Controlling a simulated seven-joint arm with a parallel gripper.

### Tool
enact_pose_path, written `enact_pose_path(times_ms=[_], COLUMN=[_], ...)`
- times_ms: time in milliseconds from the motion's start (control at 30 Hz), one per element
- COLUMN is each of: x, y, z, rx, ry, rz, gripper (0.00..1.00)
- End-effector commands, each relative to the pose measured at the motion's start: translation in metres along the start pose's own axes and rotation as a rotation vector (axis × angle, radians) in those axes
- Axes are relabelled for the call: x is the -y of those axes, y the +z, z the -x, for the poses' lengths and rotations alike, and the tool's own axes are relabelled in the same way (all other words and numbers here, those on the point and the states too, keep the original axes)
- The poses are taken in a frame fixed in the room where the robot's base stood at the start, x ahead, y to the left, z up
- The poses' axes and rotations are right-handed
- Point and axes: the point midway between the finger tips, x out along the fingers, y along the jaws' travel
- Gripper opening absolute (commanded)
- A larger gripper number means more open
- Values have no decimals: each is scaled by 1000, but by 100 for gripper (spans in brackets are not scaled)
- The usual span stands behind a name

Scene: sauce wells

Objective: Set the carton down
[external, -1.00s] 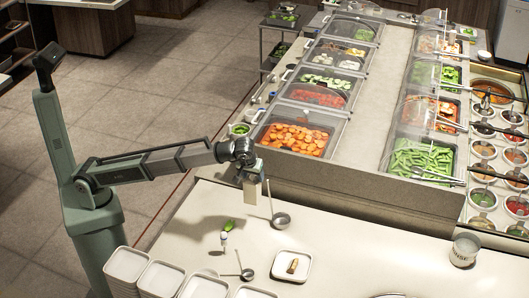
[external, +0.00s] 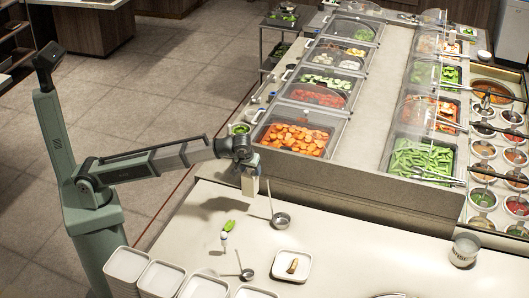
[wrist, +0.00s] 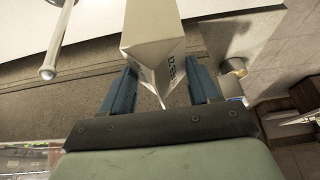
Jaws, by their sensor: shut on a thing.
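The carton (external: 249,186) is a pale box with a folded gable top. My gripper (external: 250,165) is shut on it and holds it above the near end of the white counter (external: 350,240). In the wrist view the carton (wrist: 158,45) sits between the two blue fingers of my gripper (wrist: 160,85), its gable end towards the camera and dark print on one side. Its far end is cut off by the top of the wrist view. In the external view it hangs about upright, apart from the counter.
A ladle (external: 280,219) lies right of the carton, its handle rising close beside it. A green-and-white item (external: 227,228), a small ladle (external: 246,273), a square plate with a brown item (external: 291,265) and stacked white dishes (external: 128,265) are nearer. The counter's middle right is clear.

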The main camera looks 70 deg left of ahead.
Motion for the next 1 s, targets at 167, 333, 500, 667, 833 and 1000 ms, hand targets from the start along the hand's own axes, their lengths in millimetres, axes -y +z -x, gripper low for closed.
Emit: enact_pose_path(times_ms=[167, 333, 500, 667, 833, 1000], x=[1, 1, 0, 1, 1, 0], y=[10, 19, 22, 28, 35, 36], z=[-22, -44, -53, -66, -83, -86], rx=[0, 0, 0, 0, 0, -1], ry=[-1, -1, 0, 0, -1, 1], rz=[-1, 0, 0, -1, -1, 1], gripper=[0, 0, 0, 0, 0, 0])
